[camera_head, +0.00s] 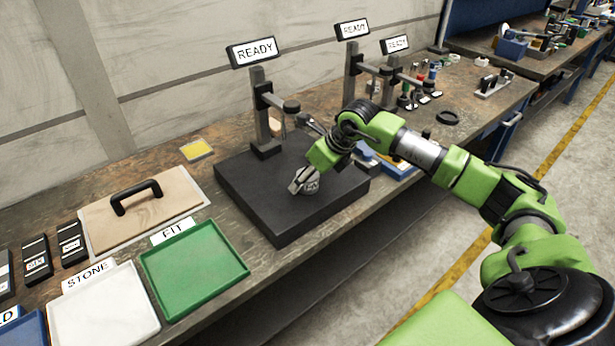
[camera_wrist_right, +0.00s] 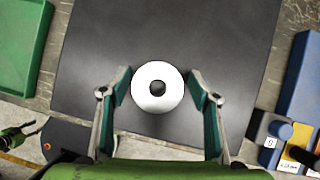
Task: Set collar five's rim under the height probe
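A round pale collar (camera_wrist_right: 143,91) with a dark centre stands on the black plate (camera_wrist_right: 235,50) in the right wrist view; no number is readable on it. My right gripper (camera_wrist_right: 160,80) has its two fingers on either side of the collar, with a narrow gap showing at least on the right. In the head view the right gripper (camera_head: 303,183) is low over the plate, at the grey collar (camera_head: 312,187).
A READY display (camera_head: 252,51) tops the post. A green FIT tray (camera_head: 193,268), white STONE tray (camera_head: 103,308) and handled wooden board (camera_head: 140,210) lie left of the plate. Blue holders (camera_head: 390,165) sit right, behind my arm. The plate's front is clear.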

